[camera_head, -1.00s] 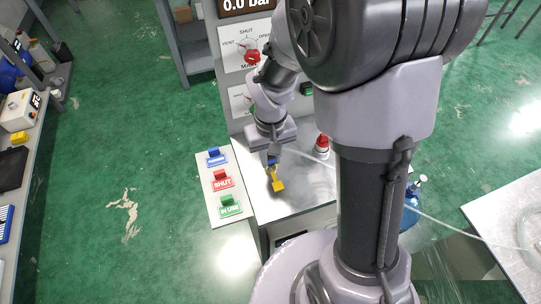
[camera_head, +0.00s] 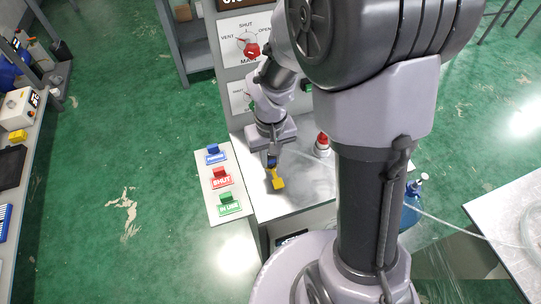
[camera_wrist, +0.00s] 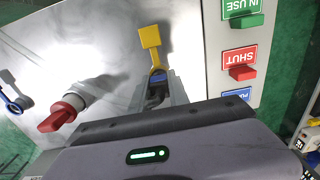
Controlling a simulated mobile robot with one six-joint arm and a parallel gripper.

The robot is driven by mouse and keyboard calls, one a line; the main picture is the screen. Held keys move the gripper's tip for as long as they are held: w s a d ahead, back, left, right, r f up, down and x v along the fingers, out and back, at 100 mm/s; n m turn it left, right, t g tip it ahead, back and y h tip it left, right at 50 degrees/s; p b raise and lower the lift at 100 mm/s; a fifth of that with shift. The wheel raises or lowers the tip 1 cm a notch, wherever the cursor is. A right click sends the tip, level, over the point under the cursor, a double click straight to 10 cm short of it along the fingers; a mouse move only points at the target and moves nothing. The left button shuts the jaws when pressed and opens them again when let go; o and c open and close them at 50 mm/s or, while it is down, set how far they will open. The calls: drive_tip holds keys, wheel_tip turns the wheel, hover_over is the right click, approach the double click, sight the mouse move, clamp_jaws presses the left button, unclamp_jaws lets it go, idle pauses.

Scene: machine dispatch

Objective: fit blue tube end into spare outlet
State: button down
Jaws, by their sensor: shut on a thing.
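My gripper (camera_head: 271,161) is low over the metal bench top, its fingers closed around a small dark and blue piece, which I take to be the blue tube end (camera_wrist: 157,76). A flat yellow tab (camera_wrist: 150,37) sticks out beyond the fingertips; it also shows in the head view (camera_head: 277,180). I cannot tell whether the tab belongs to the held piece or to a fitting beneath it. A red-handled fitting (camera_wrist: 62,115) stands on the bench, and a blue-handled one (camera_wrist: 14,100) is farther left in the wrist view. Which is the spare outlet is unclear.
A side board carries blue, red SHUT (camera_head: 222,178) and green IN USE (camera_head: 229,203) tags. Behind the bench rises a panel with a red MAIN knob (camera_head: 252,50). A clear tube (camera_head: 450,225) runs toward the right table (camera_head: 500,205). My arm hides part of the bench.

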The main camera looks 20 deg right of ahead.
drive_tip(key=shift+f, duration=0.4)
drive_tip(key=c, duration=1.2)
unclamp_jaws()
drive_tip(key=shift+o, duration=0.4)
drive_tip(key=o, duration=0.4)
drive_tip(key=shift+c, duration=0.2)
drive_tip(key=shift+r, duration=0.1)
drive_tip(key=shift+r+p, duration=2.3)
drive_tip(key=shift+r, duration=0.65)
